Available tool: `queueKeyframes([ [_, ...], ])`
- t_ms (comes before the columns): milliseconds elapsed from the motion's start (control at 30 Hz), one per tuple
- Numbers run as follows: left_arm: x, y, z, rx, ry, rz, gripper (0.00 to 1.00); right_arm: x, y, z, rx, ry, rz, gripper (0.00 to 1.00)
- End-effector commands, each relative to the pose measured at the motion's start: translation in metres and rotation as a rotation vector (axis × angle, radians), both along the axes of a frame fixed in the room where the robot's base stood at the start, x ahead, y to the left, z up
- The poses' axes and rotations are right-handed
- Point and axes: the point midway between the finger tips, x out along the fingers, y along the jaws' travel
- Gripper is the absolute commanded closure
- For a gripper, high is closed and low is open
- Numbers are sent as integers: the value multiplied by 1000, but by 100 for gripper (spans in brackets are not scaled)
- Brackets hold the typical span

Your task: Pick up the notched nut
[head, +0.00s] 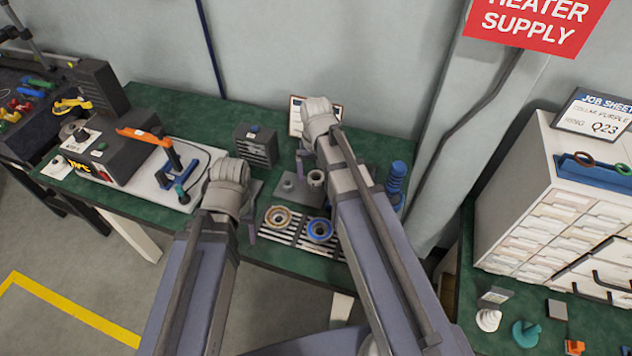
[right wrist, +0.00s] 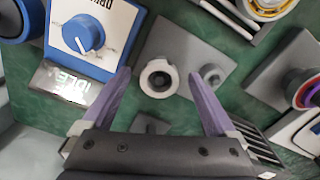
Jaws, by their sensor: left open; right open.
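A grey ring-shaped nut (right wrist: 159,78) with a dark central hole sits on a grey plate (right wrist: 190,42) in the right wrist view. It looks like the notched nut, and it also shows in the head view (head: 316,178). A smaller grey round piece (right wrist: 212,73) stands to its right on the plate. My right gripper (right wrist: 160,77) is open, its purple fingers on either side of the nut in the picture; contact cannot be seen. My left gripper (head: 252,226) is open and empty near the bench's front edge, partly hidden by its arm.
A slatted rack holds a tan-ringed part (head: 278,217) and a blue-ringed part (head: 320,229) at the front of the green bench. A blue device with a dial (right wrist: 90,35) and digital readout (right wrist: 75,86) stands close by. A dark drawer box (head: 256,147) is behind.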

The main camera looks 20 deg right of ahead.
Motion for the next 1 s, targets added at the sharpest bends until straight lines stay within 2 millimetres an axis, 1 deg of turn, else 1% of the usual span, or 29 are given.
queueKeyframes([
  [100, 0, 0, 1, 0, 0, 0, 40, 0, 0, 1, 0, 0, 0, 7],
  [133, 0, 0, 1, 0, 0, 0, 40, 0, 0, 1, 0, 0, 0, 9],
  [900, 0, 0, 1, 0, 0, 0, 40, 0, 0, 1, 0, 0, 0, 96],
  [933, 0, 0, 1, 0, 0, 0, 40, 0, 0, 1, 0, 0, 0, 100],
  [1000, 0, 0, 1, 0, 0, 0, 40, 0, 0, 1, 0, 0, 0, 100],
])
